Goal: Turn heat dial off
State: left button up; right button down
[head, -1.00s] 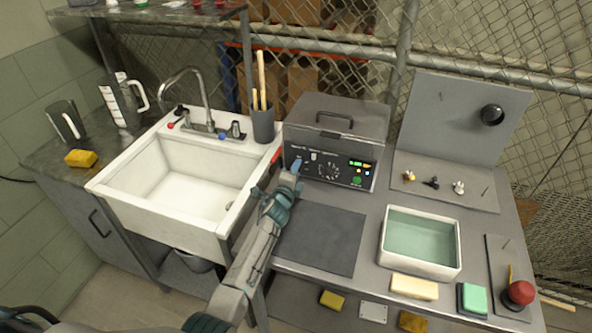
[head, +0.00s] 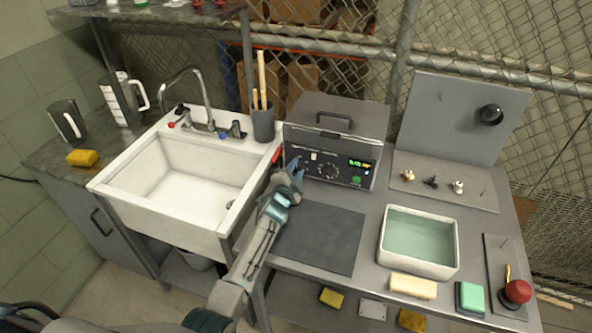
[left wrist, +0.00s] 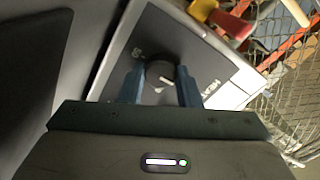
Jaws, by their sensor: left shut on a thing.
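The heat dial (left wrist: 160,76) is a round black knob with a white pointer mark, on the dark front panel of the grey tank machine (head: 335,140). The letters of "HEAT" show beside it in the left wrist view. My left gripper (head: 293,172) reaches the left end of that panel and hides the dial in the head view. In the left wrist view its two blue fingers (left wrist: 161,88) stand on either side of the dial, shut on it. My right gripper is not in view.
The panel also carries a lit display (head: 359,163) and a green button (head: 356,181). A dark mat (head: 320,238) lies in front of the machine. A white sink (head: 185,180) is to the left, and a basin of greenish liquid (head: 418,270) to the right.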

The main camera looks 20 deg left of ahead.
pick_arm(q)
jog(key=shift+f, duration=0.1)
jog(key=o, duration=1)
jog(key=shift+c, duration=0.2)
jog(key=shift+s+p, duration=0.35)
jog(key=shift+s, duration=0.25)
jog(key=s, duration=0.3)
jog(key=s+p, duration=0.1)
jog(key=s, duration=0.2)
jog(key=s+p, duration=0.1)
jog(key=s, duration=0.2)
jog(key=shift+s+a, duration=0.25)
jog(key=shift+s, duration=0.05)
